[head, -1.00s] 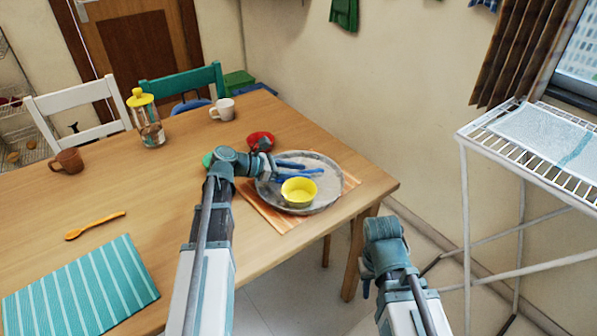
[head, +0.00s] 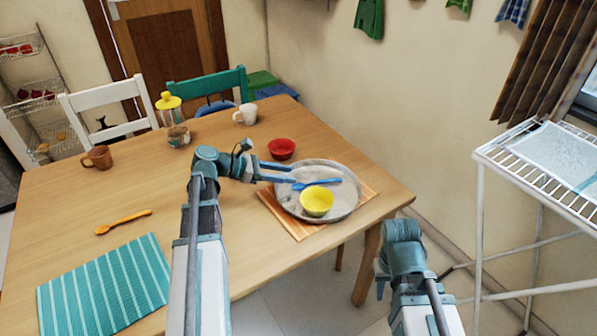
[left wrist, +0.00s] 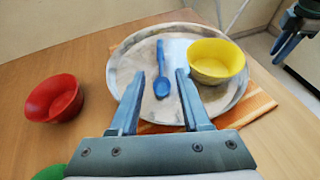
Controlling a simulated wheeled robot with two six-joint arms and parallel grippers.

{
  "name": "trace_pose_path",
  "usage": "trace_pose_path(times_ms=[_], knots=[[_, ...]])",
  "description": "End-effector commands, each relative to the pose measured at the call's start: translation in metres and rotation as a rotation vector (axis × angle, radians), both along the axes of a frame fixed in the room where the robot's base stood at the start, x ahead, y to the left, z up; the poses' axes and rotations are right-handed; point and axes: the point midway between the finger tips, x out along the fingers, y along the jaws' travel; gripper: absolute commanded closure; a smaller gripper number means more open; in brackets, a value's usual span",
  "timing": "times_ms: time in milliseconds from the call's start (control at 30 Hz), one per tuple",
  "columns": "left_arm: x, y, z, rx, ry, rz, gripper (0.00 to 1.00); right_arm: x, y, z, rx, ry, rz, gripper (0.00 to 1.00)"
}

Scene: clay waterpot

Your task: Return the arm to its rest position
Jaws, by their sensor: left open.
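My left gripper (head: 294,173) is open and empty at the left edge of the round grey tray (head: 346,212).
A red bowl (head: 282,148) stands left of the tray, on bare wood. The tray rests on an orange striped mat (head: 297,228). Mugs, a jar (head: 173,122), an orange spoon (head: 124,222) and a teal mat (head: 105,283) are on the table. A white rack (head: 497,158) stands right.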

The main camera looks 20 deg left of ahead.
Motion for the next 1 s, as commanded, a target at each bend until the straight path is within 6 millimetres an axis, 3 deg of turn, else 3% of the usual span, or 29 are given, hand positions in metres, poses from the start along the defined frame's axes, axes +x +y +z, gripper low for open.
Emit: trace_pose_path(times_ms=[200, 700, 1000], knots=[[-0.006, 0.009, 0.005, 0.0, 0.0, -0.001, 0.53, 0.0, 0.0, 0.005, 0.0, 0.0, 0.0, 0.67], [-0.006, 0.009, 0.007, 0.0, 0.0, 0.0, 0.53, 0.0, 0.0, 0.007, 0.0, 0.0, 0.0, 0.67], [-0.006, 0.009, 0.058, 0.0, 0.0, 0.0, 0.53, 0.0, 0.0, 0.058, 0.0, 0.0, 0.0, 0.67]])
